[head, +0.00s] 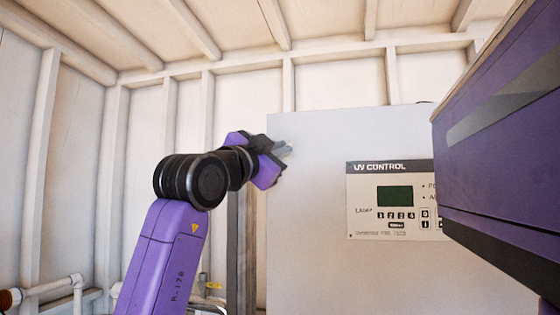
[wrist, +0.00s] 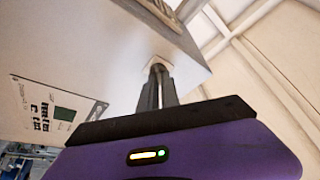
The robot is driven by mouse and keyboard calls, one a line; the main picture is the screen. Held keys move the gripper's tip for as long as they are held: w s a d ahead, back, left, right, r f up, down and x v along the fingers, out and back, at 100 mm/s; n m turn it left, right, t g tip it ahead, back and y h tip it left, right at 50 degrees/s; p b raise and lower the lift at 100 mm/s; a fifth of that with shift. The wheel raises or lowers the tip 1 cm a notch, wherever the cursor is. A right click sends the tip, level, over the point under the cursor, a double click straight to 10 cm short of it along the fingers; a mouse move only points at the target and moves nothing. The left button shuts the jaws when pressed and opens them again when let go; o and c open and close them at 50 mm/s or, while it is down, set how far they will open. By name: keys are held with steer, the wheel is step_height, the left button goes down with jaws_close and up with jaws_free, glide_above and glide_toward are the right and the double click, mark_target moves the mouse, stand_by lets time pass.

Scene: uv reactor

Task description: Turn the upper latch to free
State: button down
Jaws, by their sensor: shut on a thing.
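The grey cabinet (head: 315,125) fills the middle and right of the head view. My gripper (head: 286,150) reaches its upper left part from the left, with its fingers at the cabinet face. In the wrist view my gripper (wrist: 159,69) has its two dark fingers close together, shut on the upper latch (wrist: 155,61) at the cabinet's edge region. Only a small pale bit of the latch shows around the fingertips. Its turn angle cannot be told.
A UV control panel (head: 395,168) with a green screen is on the cabinet face, right of my gripper. It also shows in the wrist view (wrist: 64,114). White pipes (head: 55,286) run along the wall at the lower left. The space above the cabinet is open.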

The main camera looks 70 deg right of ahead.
steer(key=m+y, duration=0.1)
steer(key=m, duration=0.2)
steer(key=m+g+y+p, duration=0.1)
steer(key=m, duration=0.3)
steer(key=m+y+p, duration=0.1)
steer(key=m, duration=0.3)
steer(key=shift+g+y, duration=0.4)
steer(key=c, duration=1.6)
jaws_free()
steer(key=shift+b+v, duration=0.65)
steer(key=shift+v, duration=3.25)
steer(key=shift+r, duration=0.1)
